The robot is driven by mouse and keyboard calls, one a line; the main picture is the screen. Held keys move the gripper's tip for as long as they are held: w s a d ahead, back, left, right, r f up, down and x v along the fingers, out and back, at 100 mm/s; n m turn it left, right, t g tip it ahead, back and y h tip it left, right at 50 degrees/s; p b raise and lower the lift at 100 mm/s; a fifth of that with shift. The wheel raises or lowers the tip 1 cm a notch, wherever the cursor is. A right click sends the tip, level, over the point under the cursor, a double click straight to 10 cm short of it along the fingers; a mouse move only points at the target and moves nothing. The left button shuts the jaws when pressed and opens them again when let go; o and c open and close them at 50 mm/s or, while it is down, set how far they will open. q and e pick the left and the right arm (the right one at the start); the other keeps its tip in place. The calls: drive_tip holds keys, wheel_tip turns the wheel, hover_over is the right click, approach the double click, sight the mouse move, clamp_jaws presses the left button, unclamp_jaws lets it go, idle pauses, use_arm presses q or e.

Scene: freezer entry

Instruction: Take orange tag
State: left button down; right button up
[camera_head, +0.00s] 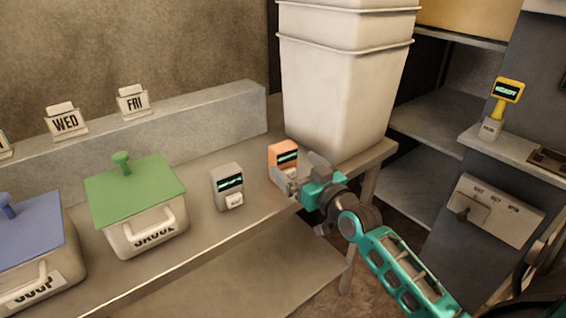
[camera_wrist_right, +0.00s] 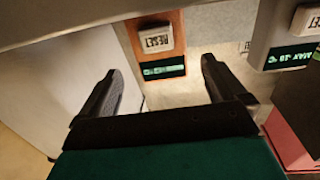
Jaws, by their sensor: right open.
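The orange tag (camera_head: 283,155) is a small upright block with a dark, lit display. It stands on the grey counter in front of the tall white bins. My right gripper (camera_head: 300,174) is open at the tag, in front of it, and hides its lower part in the head view. In the right wrist view the orange tag (camera_wrist_right: 172,28) shows a RESET button and green display text. It appears beyond the open fingers of my right gripper (camera_wrist_right: 160,75), and nothing visible is gripped. Whether the fingers touch it cannot be told. My left gripper is not in view.
A grey tag (camera_head: 228,181) stands on the counter left of the orange one. The white bins (camera_head: 345,90) rise close behind. Green-lidded (camera_head: 135,190) and blue-lidded (camera_head: 28,235) pots stand further left. A yellow device (camera_head: 507,92) sits on a ledge at right.

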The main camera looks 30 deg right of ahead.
sight(287, 160)
drive_tip(key=shift+w+f, duration=0.15)
drive_tip(key=shift+w, duration=2.8)
drive_tip(key=shift+c, duration=0.5)
drive_tip(key=c, duration=1)
